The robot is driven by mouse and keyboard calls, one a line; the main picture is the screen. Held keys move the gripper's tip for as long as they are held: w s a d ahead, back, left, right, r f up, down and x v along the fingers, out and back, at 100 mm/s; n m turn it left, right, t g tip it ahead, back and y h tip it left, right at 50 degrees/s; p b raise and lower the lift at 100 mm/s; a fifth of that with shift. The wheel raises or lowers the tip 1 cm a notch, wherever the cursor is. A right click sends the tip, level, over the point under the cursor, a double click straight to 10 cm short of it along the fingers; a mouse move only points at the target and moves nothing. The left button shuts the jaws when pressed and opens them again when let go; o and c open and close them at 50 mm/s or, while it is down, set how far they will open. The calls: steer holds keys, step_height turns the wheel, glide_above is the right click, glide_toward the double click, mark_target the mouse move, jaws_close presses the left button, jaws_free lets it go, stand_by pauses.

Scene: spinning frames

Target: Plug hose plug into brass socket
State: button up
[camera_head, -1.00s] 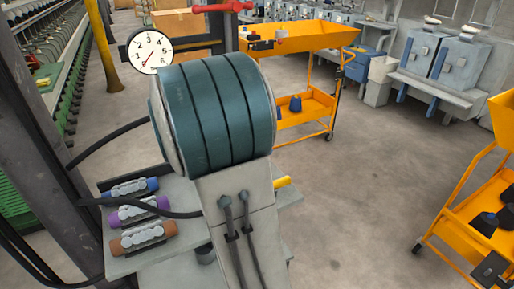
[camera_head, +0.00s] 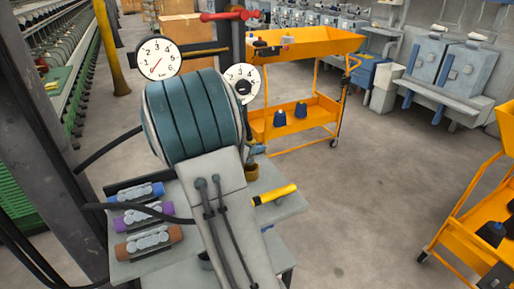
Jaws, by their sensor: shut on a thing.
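My arm, with its teal banded joint and grey link, fills the middle of the head view. My gripper does not show; the arm seems to hide it, so I cannot see what it holds. A small brass-coloured cup-like piece (camera_head: 251,172) shows just right of the arm, above the grey bench, with a dark piece above it. I cannot tell whether it is the brass socket. A black hose (camera_head: 108,147) runs from the post at left and passes behind my arm. No hose plug can be made out.
The grey bench (camera_head: 284,210) bears blue (camera_head: 137,192), purple (camera_head: 140,215) and brown (camera_head: 147,242) fittings and a yellow-ended tool (camera_head: 275,195). Two round gauges (camera_head: 153,58) (camera_head: 242,86) stand behind. A dark post (camera_head: 60,130) rises at left. Orange carts (camera_head: 300,44) (camera_head: 470,225) stand behind and right. Floor between is clear.

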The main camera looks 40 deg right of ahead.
steer(key=shift+f+b, duration=1.55)
steer(key=shift+f, duration=0.55)
steer(key=shift+f, duration=0.3)
steer(key=o, duration=1.1)
steer(key=shift+a, duration=0.1)
steer(key=v, duration=1.3)
steer(key=shift+a+b, duration=0.3)
steer(key=shift+b, duration=0.1)
steer(key=shift+r, duration=0.1)
